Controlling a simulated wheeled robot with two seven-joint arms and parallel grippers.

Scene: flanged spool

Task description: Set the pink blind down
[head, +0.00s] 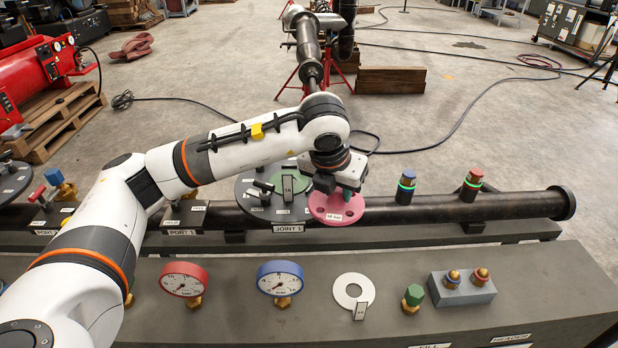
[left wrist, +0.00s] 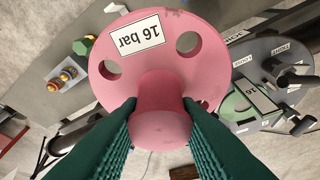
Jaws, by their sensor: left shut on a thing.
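The pink blind (head: 337,208) is a round flanged disc with holes, a central stub and a white "16 bar" label. In the head view it hangs at the right of the JOINT 1 plate, in front of the black pipe. My left gripper (head: 341,187) is above it. In the left wrist view, the green fingers of my left gripper (left wrist: 160,106) are shut on the stub of the pink blind (left wrist: 158,82), with the disc beyond them. I cannot tell its exact height above what lies below. My right gripper is not in view.
The dark JOINT 1 plate (head: 248,204) carries a green disc (head: 291,182). The grey front bench (head: 540,290) holds a red gauge (head: 184,280), a blue gauge (head: 280,279), a white ring with a tab (head: 352,291), a green-topped fitting (head: 413,296) and a grey block (head: 461,289). Lit posts (head: 405,188) stand farther right.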

